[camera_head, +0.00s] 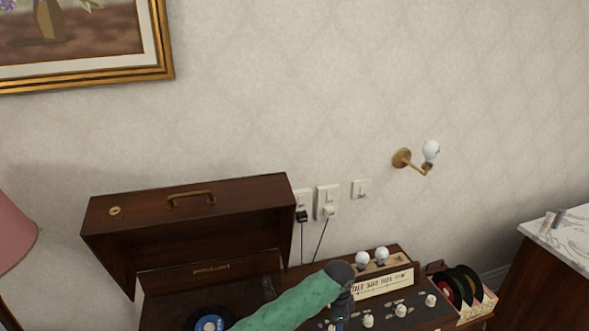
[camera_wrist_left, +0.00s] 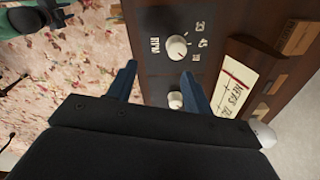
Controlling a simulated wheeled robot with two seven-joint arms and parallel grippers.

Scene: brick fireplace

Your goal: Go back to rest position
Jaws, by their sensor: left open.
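My left arm in its green sleeve reaches across the record player case in the head view, ending in a dark wrist that points down over the knob panel (camera_head: 385,318). My left gripper (camera_wrist_left: 160,82) shows in the left wrist view with its two blue fingers apart. Nothing is between the fingers but the wooden panel with white knobs (camera_wrist_left: 177,47) behind them. A green-sleeved part with a dark end, which looks like my right arm (camera_wrist_left: 50,14), shows at the upper left of the left wrist view.
The open wooden lid (camera_head: 190,222) stands behind the record player. A box of records (camera_head: 482,303) is to the right, and a marble-topped cabinet (camera_head: 570,242) stands further right. A bulb lamp (camera_head: 431,151) juts from the wall. A pink lampshade (camera_head: 14,232) is at the left.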

